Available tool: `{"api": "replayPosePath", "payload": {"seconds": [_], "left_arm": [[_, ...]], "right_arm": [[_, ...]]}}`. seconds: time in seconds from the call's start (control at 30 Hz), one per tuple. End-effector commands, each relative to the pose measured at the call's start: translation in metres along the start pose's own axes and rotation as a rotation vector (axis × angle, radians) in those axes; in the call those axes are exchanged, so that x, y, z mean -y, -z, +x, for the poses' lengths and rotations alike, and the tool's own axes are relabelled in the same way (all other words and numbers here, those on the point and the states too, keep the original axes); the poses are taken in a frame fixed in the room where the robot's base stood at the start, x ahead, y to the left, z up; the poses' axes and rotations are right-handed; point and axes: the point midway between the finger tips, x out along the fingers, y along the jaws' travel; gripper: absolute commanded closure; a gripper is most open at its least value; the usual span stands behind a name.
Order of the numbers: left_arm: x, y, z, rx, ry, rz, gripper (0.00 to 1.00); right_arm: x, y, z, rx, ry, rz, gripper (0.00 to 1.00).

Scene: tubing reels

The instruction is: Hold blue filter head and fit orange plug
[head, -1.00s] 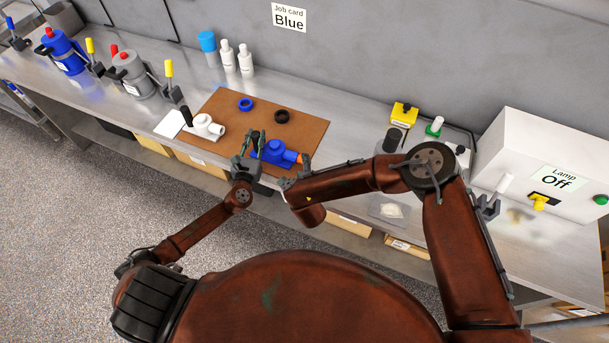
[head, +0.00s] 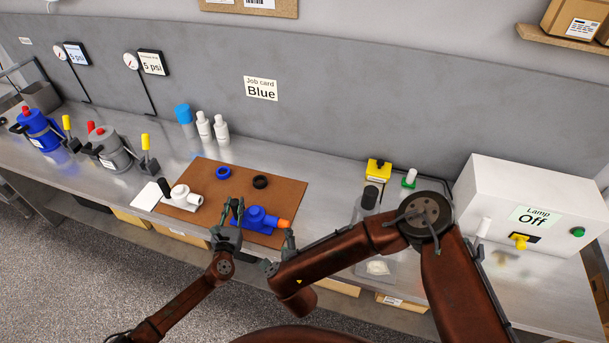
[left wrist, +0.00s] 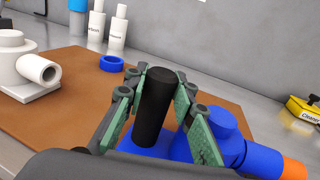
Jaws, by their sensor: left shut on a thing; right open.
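The blue filter head (head: 256,216) lies on the brown mat, and its blue body also shows in the left wrist view (left wrist: 212,126). My left gripper (head: 234,204) is shut on its upright black post (left wrist: 155,97), with a green finger pad on each side. The orange plug (head: 284,223) sits at the right end of the blue head's side port, and its edge shows in the left wrist view (left wrist: 293,168). How deep it sits I cannot tell. My right gripper (head: 289,236) is open, close beside the plug; its fingers are partly hidden by its arm.
The brown mat (head: 290,190) also bears a white filter head (head: 183,197), a blue ring (head: 223,172) and a black ring (head: 261,182). White bottles (head: 221,128) stand behind. The job card (head: 261,89) reads "Blue".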

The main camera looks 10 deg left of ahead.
Motion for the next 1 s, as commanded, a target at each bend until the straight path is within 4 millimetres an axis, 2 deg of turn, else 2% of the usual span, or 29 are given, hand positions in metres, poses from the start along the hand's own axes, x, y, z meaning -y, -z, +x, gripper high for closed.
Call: {"api": "replayPosePath", "payload": {"seconds": [0.2,0.23,0.5,0.8,1.0], "left_arm": [[0.000,0.000,0.000,0.000,-0.001,0.000,1.00],[0.000,0.000,0.000,0.000,-0.001,0.000,0.76],[0.000,0.000,0.000,0.000,0.000,0.000,0.57],[0.000,-0.001,0.000,0.000,0.000,0.000,0.56],[0.000,-0.012,0.000,0.001,0.000,-0.001,0.56]], "right_arm": [[0.000,0.000,0.000,0.000,0.000,0.000,0.56],[0.000,0.000,0.000,0.000,0.000,0.000,0.56],[0.000,0.000,0.000,0.000,0.000,0.000,0.56],[0.000,0.000,0.000,0.000,0.000,0.000,0.56],[0.009,-0.003,-0.005,0.000,0.001,-0.001,0.56]]}}
